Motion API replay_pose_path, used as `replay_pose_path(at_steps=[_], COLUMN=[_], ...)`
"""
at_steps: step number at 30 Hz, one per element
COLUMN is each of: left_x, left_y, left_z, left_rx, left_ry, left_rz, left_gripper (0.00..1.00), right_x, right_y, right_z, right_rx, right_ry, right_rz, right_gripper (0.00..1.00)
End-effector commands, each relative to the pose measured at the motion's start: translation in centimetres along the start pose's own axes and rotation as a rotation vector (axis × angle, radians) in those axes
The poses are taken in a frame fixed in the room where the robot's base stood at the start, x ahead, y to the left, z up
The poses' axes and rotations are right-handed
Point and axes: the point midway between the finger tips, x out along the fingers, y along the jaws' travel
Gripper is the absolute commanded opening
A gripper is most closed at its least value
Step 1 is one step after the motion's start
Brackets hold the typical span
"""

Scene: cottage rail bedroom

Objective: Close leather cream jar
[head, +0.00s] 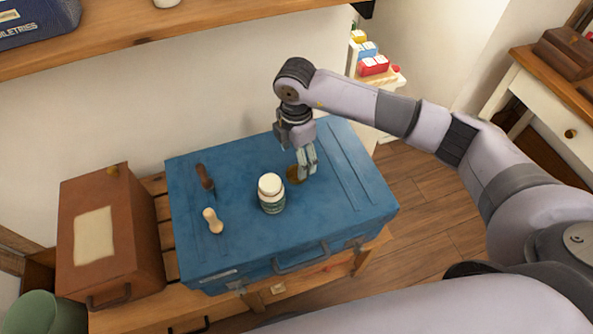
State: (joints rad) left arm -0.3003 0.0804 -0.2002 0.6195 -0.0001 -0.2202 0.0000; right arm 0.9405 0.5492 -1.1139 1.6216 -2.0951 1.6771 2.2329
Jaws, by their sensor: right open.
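A small jar (271,196) with a pale, cream-coloured top and a greenish labelled body stands upright on the blue case (240,245). I cannot tell whether the pale top is a cap or its contents. A small round brown thing (292,174), possibly a lid, lies on the case just right of and behind the jar. My right gripper (307,170) points down over the case, its fingers open, close beside the brown thing and partly covering it. It is apart from the jar. My left gripper is out of view.
A dark-handled tool (205,178) and a pale wooden tool (213,221) lie left of the jar. A brown box (128,255) stands left of the case on a slatted bench. A shelf (140,39) overhangs the back. The case's front right is clear.

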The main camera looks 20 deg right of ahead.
Motion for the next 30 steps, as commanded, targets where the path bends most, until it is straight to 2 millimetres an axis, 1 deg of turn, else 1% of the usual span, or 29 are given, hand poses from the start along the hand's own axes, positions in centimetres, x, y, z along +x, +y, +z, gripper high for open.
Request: replay_pose_path(at_steps=[1,3,6,17,20,25,27,30], left_x=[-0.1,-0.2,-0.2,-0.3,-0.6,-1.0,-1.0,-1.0], left_y=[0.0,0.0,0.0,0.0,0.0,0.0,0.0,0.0], left_z=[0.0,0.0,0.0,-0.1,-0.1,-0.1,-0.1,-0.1], left_rx=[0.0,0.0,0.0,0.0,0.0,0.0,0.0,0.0], left_ry=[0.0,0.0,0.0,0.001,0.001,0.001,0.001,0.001], left_rz=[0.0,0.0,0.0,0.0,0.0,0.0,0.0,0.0], left_gripper=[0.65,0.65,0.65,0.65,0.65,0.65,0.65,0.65], right_x=[0.8,1.5,2.0,2.4,3.5,6.1,6.9,7.3], right_y=[0.0,0.0,0.0,0.1,0.2,0.6,0.6,0.6], right_z=[0.0,0.0,0.0,0.0,0.1,0.1,0.2,0.2], right_rx=[0.0,0.0,-0.001,0.0,0.001,0.001,0.0,-0.001], right_ry=[0.0,0.0,0.001,0.0,-0.001,0.0,0.0,0.0], right_rz=[-0.003,-0.002,0.001,-0.001,-0.003,-0.002,-0.002,0.0], right_gripper=[0.69,0.69,0.69,0.69,0.69,0.69,0.69,0.69])
